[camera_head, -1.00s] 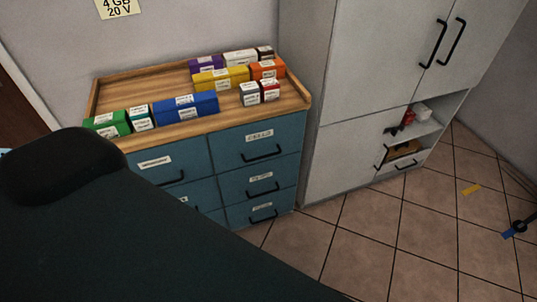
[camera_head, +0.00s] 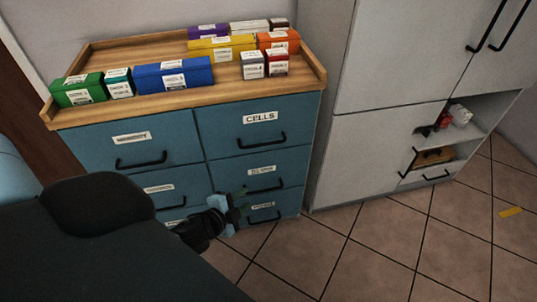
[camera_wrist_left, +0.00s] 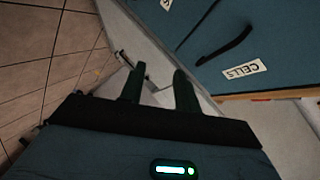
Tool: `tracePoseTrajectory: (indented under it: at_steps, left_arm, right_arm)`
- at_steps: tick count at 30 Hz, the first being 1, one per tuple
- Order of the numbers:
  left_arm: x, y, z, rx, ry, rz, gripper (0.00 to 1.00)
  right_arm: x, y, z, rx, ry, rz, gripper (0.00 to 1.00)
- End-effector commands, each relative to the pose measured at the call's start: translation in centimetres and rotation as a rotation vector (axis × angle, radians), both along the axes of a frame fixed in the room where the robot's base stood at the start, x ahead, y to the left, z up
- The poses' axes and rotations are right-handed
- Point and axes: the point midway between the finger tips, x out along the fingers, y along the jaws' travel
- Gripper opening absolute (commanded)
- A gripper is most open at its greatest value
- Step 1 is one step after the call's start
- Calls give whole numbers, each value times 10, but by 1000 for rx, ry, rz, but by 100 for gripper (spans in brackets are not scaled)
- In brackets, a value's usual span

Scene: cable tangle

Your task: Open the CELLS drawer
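The CELLS drawer (camera_head: 228,139) is the top right drawer of a blue drawer unit, and it looks shut. It has a white label (camera_head: 260,118) above a black bar handle (camera_head: 262,141). In the left wrist view its front (camera_wrist_left: 270,45), label (camera_wrist_left: 244,69) and handle (camera_wrist_left: 226,46) show upside down at the upper right. My left gripper (camera_head: 238,203) is below that handle, in front of the lower drawers and apart from the CELLS handle. Its two dark fingers (camera_wrist_left: 160,85) stand apart with nothing between them. My right gripper is not in view.
Several labelled boxes, such as a blue one (camera_head: 173,75), stand on the wooden top (camera_head: 130,52). Other shut drawers lie left and below. A grey cabinet (camera_head: 370,160) with black handles and an open shelf stands close on the right. The tiled floor (camera_head: 390,240) in front is clear.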

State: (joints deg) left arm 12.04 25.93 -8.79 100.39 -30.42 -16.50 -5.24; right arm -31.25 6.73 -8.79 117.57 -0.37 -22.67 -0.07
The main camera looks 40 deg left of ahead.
Motion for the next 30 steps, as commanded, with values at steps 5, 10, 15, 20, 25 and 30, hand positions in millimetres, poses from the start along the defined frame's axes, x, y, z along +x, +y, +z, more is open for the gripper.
tracePoseTrajectory:
  at_steps: [5,10,15,20,25,30]
  left_arm:
    - [71,36,24,218,-141,-40,32]
    - [102,53,48,328,-210,-48,32]
    - [109,57,56,355,-227,-49,32]
    - [112,57,56,353,-227,-49,32]
    - [128,57,53,351,-228,-48,32]
    - [151,59,49,350,-227,-48,32]
  right_arm:
    - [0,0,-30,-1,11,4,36]
    - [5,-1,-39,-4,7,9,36]
    - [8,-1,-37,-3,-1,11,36]
    - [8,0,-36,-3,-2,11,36]
    - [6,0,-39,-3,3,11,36]
    - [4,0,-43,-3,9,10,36]
